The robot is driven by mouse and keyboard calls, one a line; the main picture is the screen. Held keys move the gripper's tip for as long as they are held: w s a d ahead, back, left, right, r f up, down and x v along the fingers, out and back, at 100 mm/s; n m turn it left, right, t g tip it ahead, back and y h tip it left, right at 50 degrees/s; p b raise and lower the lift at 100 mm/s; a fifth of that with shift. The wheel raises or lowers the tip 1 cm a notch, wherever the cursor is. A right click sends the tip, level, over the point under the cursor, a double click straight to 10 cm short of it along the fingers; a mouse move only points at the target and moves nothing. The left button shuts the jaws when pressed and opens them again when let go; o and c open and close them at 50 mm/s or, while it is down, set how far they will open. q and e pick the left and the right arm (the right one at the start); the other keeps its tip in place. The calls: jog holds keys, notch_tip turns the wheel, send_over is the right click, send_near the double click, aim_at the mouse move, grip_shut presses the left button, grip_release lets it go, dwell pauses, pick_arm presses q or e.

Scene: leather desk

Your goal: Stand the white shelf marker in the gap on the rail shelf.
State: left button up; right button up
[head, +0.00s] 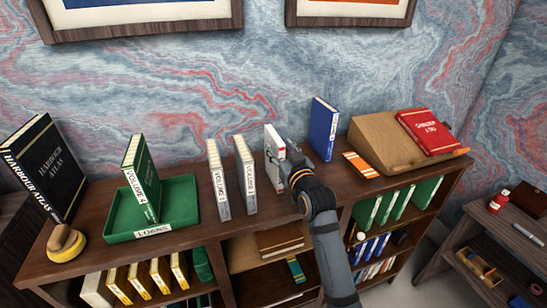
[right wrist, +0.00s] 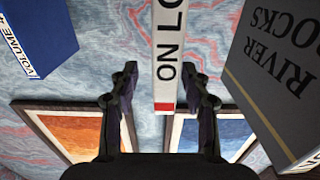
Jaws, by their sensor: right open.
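The white shelf marker (head: 272,143) stands upright on the top of the dark wooden bookcase, between a grey-white book and a blue book. In the right wrist view the marker (right wrist: 168,55) shows "ON LO" lettering and a red end. My right gripper (head: 289,163) is at the marker's right side in the head view. In the right wrist view its open fingers (right wrist: 160,85) are on either side of the marker, with clear space on the left and less on the right. The marker's lower part is partly hidden by the gripper. My left gripper is not in view.
Grey-white books (head: 246,176) stand left of the marker; the blue book (head: 323,130) stands right. Further left are a green tray (head: 185,205) with a green book and a black atlas (head: 45,165). A wooden slant stand (head: 375,140) with a red book is at right. Lower shelves hold more books.

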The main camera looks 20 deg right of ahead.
jog(key=shift+w+a+r+p, duration=0.25)
jog(key=shift+w+r+p, duration=0.35)
jog(key=shift+w+p, duration=0.4)
jog(key=shift+w+a+f, duration=0.1)
jog(key=shift+w+f, duration=0.05)
jog(key=shift+w, duration=0.4)
jog(key=shift+w+f, duration=0.15)
jog(key=shift+w, duration=0.4)
jog(key=shift+w+f, duration=0.25)
jog(key=shift+w, duration=0.05)
jog(key=shift+s+r, duration=0.15)
jog(key=shift+s, duration=0.1)
jog(key=c, duration=0.5)
grip_shut()
